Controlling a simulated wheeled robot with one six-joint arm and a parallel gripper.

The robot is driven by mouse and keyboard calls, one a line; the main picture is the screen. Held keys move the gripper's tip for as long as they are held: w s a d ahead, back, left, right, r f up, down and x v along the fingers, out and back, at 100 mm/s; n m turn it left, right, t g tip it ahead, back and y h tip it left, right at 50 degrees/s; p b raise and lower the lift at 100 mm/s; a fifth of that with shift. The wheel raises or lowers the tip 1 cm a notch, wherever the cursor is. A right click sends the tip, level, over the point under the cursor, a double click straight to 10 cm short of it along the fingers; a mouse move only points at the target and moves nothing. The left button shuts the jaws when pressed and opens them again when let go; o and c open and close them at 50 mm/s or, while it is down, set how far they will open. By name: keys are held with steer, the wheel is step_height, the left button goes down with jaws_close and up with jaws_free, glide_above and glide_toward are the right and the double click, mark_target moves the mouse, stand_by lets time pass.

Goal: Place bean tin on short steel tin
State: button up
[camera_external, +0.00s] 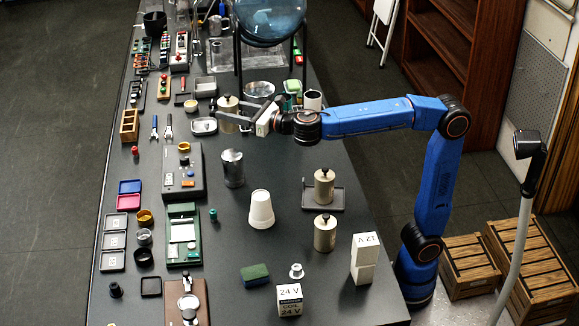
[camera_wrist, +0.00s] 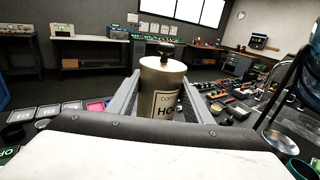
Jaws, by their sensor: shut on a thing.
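My gripper (camera_external: 238,119) is shut on a cream tin with a dark knob on its lid (camera_external: 228,104). In the wrist view the tin (camera_wrist: 163,84) stands upright between the two fingers, with a partly hidden label. A wide steel tin (camera_external: 259,90) stands just behind and right of the held tin. A taller steel canister (camera_external: 232,170) stands nearer the camera, below the held tin in the picture. I cannot tell the held tin's height above the table. Two similar cream tins stand at right: one on a dark tray (camera_external: 324,184), one on the table (camera_external: 325,234).
The long dark table (camera_external: 290,160) is crowded on its left with devices and small trays. A large glass globe on a stand (camera_external: 268,20) rises at the back. A white cup stack (camera_external: 260,210) and white boxes (camera_external: 364,260) stand nearer the front. Bare table lies right of the steel canister.

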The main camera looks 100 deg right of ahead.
step_height(320, 180, down, 10)
steer(key=shift+r, duration=0.15)
stand_by(0.4)
steer(key=o, duration=1.2)
steer(key=v, duration=1.2)
